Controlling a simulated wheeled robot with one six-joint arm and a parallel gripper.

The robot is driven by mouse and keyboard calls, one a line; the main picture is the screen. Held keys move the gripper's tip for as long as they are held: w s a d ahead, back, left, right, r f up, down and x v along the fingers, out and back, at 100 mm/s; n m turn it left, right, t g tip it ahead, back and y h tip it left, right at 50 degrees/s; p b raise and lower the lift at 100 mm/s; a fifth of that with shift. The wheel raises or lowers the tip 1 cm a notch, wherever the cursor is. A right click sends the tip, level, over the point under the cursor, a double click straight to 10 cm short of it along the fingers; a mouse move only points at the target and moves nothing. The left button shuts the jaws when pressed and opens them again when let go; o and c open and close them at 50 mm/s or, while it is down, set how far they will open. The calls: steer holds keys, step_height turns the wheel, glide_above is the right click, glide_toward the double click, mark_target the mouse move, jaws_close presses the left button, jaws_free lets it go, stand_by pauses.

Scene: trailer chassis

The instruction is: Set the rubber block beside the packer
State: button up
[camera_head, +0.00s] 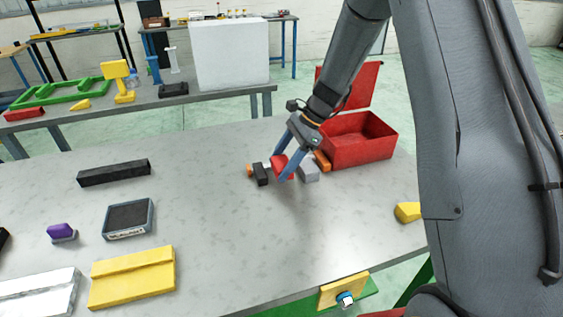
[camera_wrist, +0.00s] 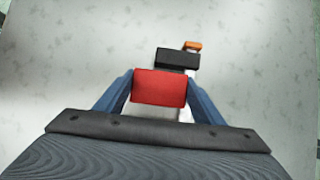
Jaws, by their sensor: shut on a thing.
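My gripper (camera_head: 282,177) is low over the right half of the grey table (camera_head: 220,220), with its blue fingers shut on a red block (camera_head: 280,162). In the wrist view the red block (camera_wrist: 160,88) sits squarely between the two fingertips (camera_wrist: 159,92). A black block (camera_head: 261,174) lies just beyond it, with a small orange piece (camera_head: 250,170) at its far end. The black block (camera_wrist: 177,58) and orange piece (camera_wrist: 193,46) also show in the wrist view. I cannot tell by look which thing is the packer.
A grey piece (camera_head: 309,170) and an orange piece (camera_head: 322,160) lie right of the gripper, before an open red box (camera_head: 357,147). A long black bar (camera_head: 114,173), a dark framed pad (camera_head: 128,218), a purple piece (camera_head: 61,232) and a yellow plate (camera_head: 132,278) lie left. The table middle is clear.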

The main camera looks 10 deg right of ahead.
steer(key=shift+f, duration=0.4)
steer(key=shift+f, duration=0.2)
steer(key=o, duration=1.2)
steer(key=shift+c, duration=0.2)
